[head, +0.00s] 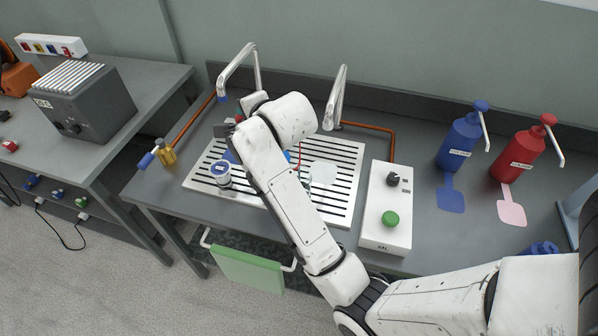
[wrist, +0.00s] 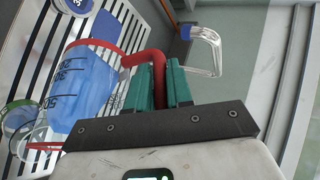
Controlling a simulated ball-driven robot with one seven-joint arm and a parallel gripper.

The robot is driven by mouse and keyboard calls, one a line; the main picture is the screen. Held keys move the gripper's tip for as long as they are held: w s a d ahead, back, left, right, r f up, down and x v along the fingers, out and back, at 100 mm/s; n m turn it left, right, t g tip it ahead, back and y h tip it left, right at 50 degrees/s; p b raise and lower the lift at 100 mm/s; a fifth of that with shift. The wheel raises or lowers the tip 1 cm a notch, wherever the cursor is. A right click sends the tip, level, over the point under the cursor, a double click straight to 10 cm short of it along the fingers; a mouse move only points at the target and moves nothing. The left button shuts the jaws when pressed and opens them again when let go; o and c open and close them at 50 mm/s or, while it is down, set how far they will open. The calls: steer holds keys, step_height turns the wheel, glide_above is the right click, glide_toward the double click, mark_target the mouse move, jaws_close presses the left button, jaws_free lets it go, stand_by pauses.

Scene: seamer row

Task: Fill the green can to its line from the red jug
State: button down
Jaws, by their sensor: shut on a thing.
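My gripper (wrist: 160,84) is shut on the red handle of the red jug (wrist: 88,88). The jug is clear with dark scale marks and holds blue liquid; it looks tilted in the wrist view, but I cannot tell its true lean. A green-rimmed vessel (wrist: 17,118), apparently the green can, is at the left edge of the wrist view, partly cut off and partly behind the jug. Its line and level cannot be read. In the head view my arm hides most of the jug and the can.
A white box with a green button (head: 388,205) stands right. Blue (head: 460,140) and red (head: 522,155) pump bottles stand farther right.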

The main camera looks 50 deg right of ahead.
mark_target(238, 120)
steer(key=shift+s+r, duration=0.1)
stand_by(0.6)
steer(key=shift+w+r+p, duration=0.1)
steer(key=shift+w+p, duration=0.1)
steer(key=shift+p, duration=0.25)
steer(key=w+f+g+p, duration=0.1)
steer(key=f, duration=0.1)
steer(key=w+f+g+p, duration=0.1)
steer(key=g+p, duration=0.1)
steer(key=shift+w+a+f+n+p, duration=0.2)
steer(key=shift+w+f+n+p, duration=0.1)
steer(key=shift+w+f+n, duration=0.1)
steer(key=shift+f, duration=0.25)
steer(key=shift+w+f+g+p, duration=0.1)
steer(key=shift+w+g+p, duration=0.35)
steer(key=shift+g, duration=0.25)
steer(key=w+f+n+g+b, duration=0.1)
steer(key=w+f+g+b, duration=0.5)
steer(key=f+b, duration=0.3)
steer(key=shift+a+f+n+g+h+b, duration=0.15)
steer(key=shift+a+n+g+h+b, duration=0.35)
steer(key=shift+b, duration=0.55)
